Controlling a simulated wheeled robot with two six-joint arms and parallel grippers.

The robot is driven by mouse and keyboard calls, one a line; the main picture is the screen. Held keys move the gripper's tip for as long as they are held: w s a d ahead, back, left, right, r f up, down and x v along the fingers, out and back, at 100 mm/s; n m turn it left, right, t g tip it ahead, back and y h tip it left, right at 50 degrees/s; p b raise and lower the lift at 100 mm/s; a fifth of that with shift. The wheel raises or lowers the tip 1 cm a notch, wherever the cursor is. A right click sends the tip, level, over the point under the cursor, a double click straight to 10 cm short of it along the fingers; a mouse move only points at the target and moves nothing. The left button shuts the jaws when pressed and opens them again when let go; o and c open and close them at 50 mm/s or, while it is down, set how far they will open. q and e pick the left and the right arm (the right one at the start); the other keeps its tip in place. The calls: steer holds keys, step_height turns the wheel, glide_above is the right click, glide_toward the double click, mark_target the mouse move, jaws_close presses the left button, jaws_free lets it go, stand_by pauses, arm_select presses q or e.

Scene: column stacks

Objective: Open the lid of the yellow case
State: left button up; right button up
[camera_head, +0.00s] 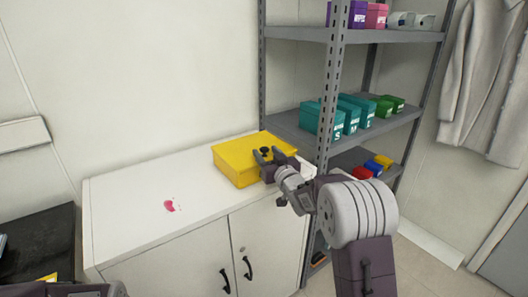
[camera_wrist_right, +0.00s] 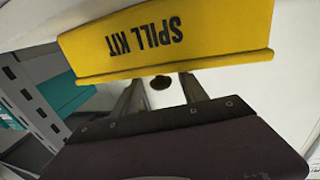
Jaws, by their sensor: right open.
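The yellow case (camera_head: 238,162) stands on the white cabinet near its right end, beside the shelf rack. My right gripper (camera_head: 268,155) is at the case's right part, open, with a finger on each side of the knob. In the right wrist view the case (camera_wrist_right: 165,42) appears upside down with "SPILL KIT" lettering. The knob (camera_wrist_right: 160,82) shows there between the two fingers, and I cannot tell whether they touch it. Only a piece of my left arm shows at the lower left.
The white cabinet top (camera_head: 125,205) is mostly clear, with a small pink item (camera_head: 169,205) left of the case. A grey shelf rack (camera_head: 334,95) with teal boxes (camera_head: 322,120) stands close on the right. A dark surface (camera_head: 40,240) lies at the lower left.

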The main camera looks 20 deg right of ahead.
steer(key=shift+w+a, duration=0.15)
steer(key=shift+w, duration=1.05)
jaws_close()
stand_by(0.5)
